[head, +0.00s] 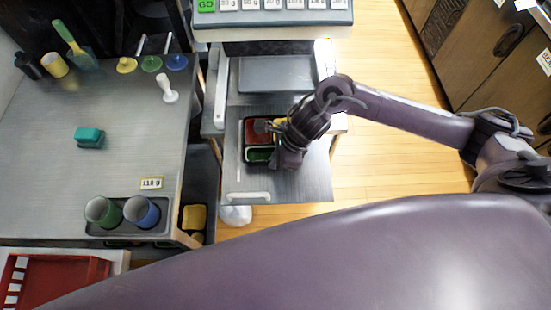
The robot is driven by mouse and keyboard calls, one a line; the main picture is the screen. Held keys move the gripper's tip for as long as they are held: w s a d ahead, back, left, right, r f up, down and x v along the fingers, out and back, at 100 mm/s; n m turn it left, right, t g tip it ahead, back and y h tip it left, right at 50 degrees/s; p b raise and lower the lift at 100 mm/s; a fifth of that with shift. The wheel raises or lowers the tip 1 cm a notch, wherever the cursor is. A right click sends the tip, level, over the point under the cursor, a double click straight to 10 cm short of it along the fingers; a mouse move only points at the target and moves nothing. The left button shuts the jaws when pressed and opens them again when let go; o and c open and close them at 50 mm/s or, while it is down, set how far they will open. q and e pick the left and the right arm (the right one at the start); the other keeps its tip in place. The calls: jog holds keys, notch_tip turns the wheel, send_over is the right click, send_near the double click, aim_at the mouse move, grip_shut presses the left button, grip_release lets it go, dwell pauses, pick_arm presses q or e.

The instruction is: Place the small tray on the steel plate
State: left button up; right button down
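The small tray (245,147) is dark-rimmed, with a red section at the back and a green section at the front. It shows in the head view at the centre, over a grey steel surface (305,182) with a pale handle at its front. I cannot tell whether the tray touches this surface. Another flat grey plate (275,73) lies bare behind it. My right gripper (280,135) is at the tray's right side and covers part of it. Its fingertips are hard to make out, so I cannot tell whether they grip the tray. My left gripper is not in view.
On the left table, a dark tray (123,228) holds a green and a blue cup, with a weight label (151,184) behind. A teal block (90,137) and a white stamp-like piece (167,89) stand farther back. A button panel (270,12) spans the back. Wooden floor lies right.

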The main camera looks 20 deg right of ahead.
jog(key=shift+f, duration=0.5)
jog(key=c, duration=1.6)
grip_release()
jog(key=shift+c, duration=0.2)
jog(key=shift+r, duration=0.1)
jog(key=b+v, duration=0.1)
jog(key=v, duration=1.1)
jog(key=shift+s, duration=0.1)
